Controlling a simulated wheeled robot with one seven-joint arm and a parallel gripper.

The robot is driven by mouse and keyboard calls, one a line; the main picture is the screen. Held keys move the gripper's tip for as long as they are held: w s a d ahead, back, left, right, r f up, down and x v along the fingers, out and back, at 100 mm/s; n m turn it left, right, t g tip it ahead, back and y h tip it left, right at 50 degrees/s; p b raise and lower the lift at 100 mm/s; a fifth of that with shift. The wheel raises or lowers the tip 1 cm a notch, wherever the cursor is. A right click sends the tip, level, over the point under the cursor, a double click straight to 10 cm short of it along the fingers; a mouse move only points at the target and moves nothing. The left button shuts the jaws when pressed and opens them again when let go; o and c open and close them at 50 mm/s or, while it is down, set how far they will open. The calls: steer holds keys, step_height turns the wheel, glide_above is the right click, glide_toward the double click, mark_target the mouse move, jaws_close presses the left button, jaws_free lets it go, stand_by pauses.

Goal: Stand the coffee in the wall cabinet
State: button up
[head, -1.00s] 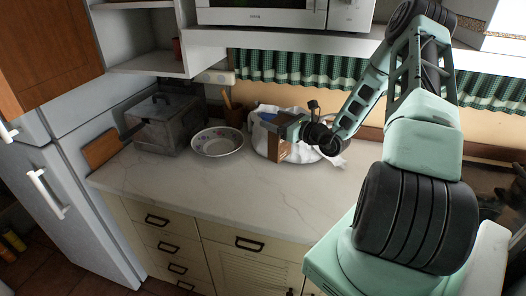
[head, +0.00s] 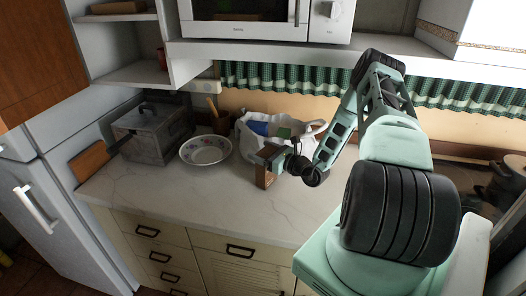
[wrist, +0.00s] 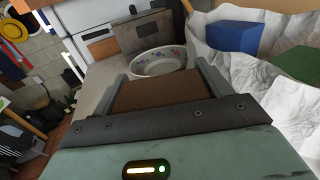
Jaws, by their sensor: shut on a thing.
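The coffee appears to be the brown box (head: 262,180) that my gripper (head: 269,160) is shut on, in front of a white bag. In the wrist view, the brown box (wrist: 160,92) fills the space between the two fingers. In the head view, it is upright and close to the counter; I cannot tell if it touches it. The wall cabinet seems to be the open white shelf unit (head: 130,76) at upper left, up and left of my gripper. Its shelves show a brown box on top and a small red item lower down.
The white bag (head: 310,130) with blue and green items stands behind my gripper. A patterned bowl (head: 205,150), a utensil pot (head: 219,122) and a grey metal box (head: 150,135) stand on the counter (head: 170,194). A microwave (head: 265,18) is above. The counter's front is clear.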

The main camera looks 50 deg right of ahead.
steer(key=shift+f, duration=0.15)
steer(key=o, duration=1.4)
steer(key=shift+o, duration=0.4)
